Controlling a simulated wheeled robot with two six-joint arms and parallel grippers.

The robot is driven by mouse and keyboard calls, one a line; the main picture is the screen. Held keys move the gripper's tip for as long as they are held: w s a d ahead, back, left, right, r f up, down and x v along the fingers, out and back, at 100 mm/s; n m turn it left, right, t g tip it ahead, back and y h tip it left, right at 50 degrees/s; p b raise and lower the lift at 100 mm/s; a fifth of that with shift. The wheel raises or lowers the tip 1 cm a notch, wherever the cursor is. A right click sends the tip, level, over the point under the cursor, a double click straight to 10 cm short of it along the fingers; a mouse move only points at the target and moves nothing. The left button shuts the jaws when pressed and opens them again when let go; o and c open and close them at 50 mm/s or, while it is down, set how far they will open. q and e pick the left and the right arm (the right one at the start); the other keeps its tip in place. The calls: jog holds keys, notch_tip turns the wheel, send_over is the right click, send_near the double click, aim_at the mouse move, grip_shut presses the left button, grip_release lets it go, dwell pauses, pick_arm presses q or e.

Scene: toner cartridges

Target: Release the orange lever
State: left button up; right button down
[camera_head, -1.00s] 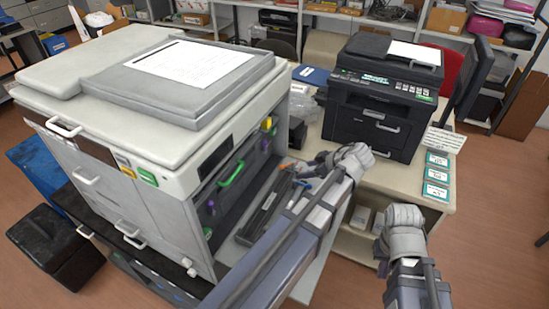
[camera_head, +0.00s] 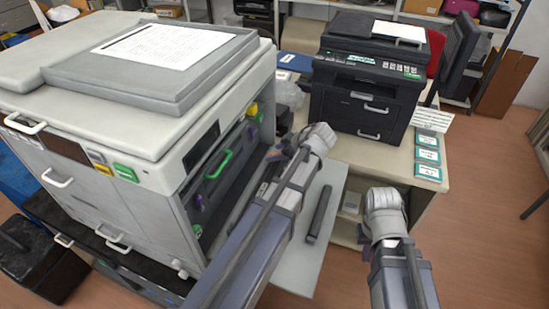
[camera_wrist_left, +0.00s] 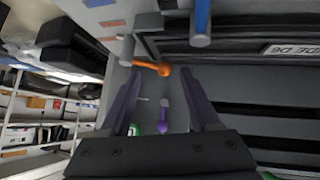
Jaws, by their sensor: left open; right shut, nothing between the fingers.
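The orange lever (camera_wrist_left: 150,67) shows in the left wrist view, sticking out sideways from a mount on the machine, just beyond my fingertips. I cannot make it out in the head view, where my left arm blocks that area. My left gripper (camera_wrist_left: 160,88) is open, its two dark fingers apart and nothing between their tips. In the head view my left gripper (camera_head: 277,155) is at the open side of the large copier (camera_head: 120,140). My right wrist shows at the lower right of the head view, but its fingers are hidden.
A green handle (camera_head: 218,164) is on the copier's inner front. A purple lever (camera_wrist_left: 163,116) shows between my left fingers, farther back. A dark bar (camera_head: 320,212) lies on a white panel. A black printer (camera_head: 367,85) stands on the table behind.

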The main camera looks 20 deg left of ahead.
pick_arm(q)
jog(key=shift+w+a+f, duration=0.1)
jog(key=shift+a+f, duration=0.3)
jog(key=shift+a, duration=0.05)
jog(key=shift+w, duration=0.1)
grip_shut()
dwell(0.4)
